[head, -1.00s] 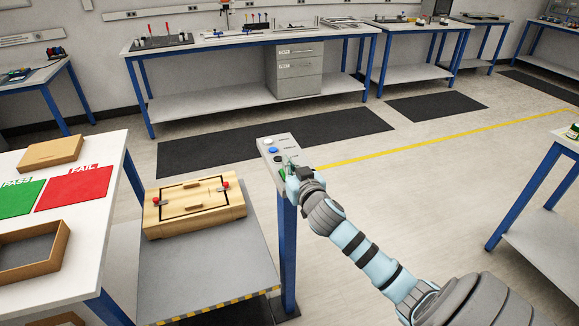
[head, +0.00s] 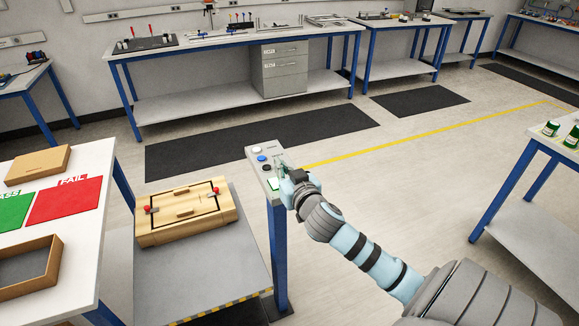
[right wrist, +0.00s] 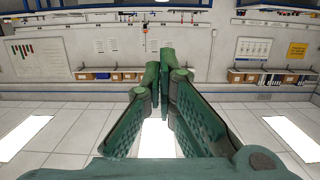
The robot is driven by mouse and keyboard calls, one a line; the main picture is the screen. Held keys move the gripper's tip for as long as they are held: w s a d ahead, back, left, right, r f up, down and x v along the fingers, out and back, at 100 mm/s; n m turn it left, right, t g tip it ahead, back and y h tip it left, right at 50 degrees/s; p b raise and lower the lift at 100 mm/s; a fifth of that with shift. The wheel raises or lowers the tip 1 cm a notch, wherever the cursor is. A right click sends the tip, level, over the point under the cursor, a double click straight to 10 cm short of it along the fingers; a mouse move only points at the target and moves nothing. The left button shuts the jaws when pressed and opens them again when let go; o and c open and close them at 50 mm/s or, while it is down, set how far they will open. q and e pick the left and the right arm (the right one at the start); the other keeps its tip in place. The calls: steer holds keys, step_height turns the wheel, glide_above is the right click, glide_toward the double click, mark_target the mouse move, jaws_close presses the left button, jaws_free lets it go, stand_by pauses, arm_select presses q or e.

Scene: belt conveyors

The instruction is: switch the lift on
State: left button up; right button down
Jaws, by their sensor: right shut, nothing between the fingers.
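A grey control box (head: 256,154) stands on a blue post in the head view. Its top carries a white button, a blue button (head: 262,158), a dark button and a green button (head: 273,184) that looks brightly lit. My right gripper (head: 283,170) is at the box's right edge, beside the green button; I cannot tell whether it touches the box. In the right wrist view its green fingers (right wrist: 160,78) meet at the tips, with nothing between them. The lift (head: 200,275) is a grey platform with a striped front edge, bearing a wooden case (head: 165,229). My left gripper is not in view.
A white table (head: 92,220) with green and red mats and cardboard boxes stands at the left. A bench (head: 215,48) runs along the back wall. Another table (head: 540,140) with small jars is at the right. The floor between is clear.

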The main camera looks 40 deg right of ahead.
steer(key=v, duration=0.2)
steer(key=r+v, duration=0.1)
steer(key=v, duration=0.2)
steer(key=shift+r, duration=0.1)
stand_by(0.3)
